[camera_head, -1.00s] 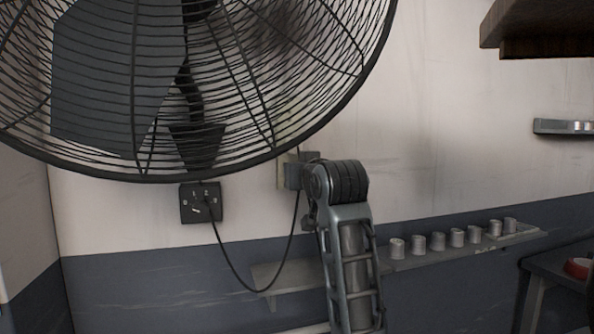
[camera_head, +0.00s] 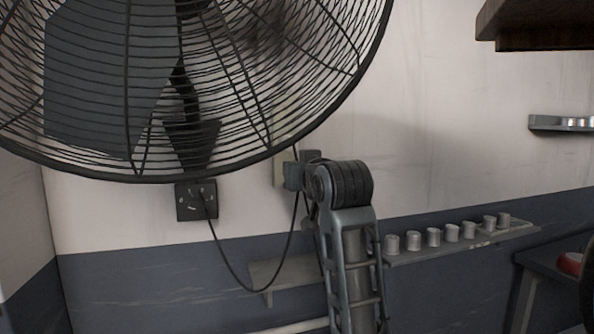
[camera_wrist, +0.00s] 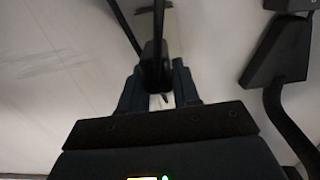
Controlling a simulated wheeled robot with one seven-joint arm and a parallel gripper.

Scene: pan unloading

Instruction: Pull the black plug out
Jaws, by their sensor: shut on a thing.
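My gripper (camera_head: 297,174) is at the pale wall outlet plate (camera_head: 280,169), just to its right in the head view and partly covering it. In the wrist view my gripper (camera_wrist: 158,88) is shut on the black plug (camera_wrist: 153,62), one finger on each side. The pale plate also shows in the wrist view (camera_wrist: 168,22), behind the plug. Whether the plug's pins are still in the outlet is hidden. The black cord (camera_head: 237,286) hangs from the gripper in a loop to the fan's control box (camera_head: 196,201).
A large caged fan (camera_head: 180,80) fills the upper left, close to my gripper. A wall shelf (camera_head: 440,253) with several small metal cups lies right of my arm. A dark table (camera_head: 545,265) stands at the right edge. A wooden shelf (camera_head: 545,25) juts out at upper right.

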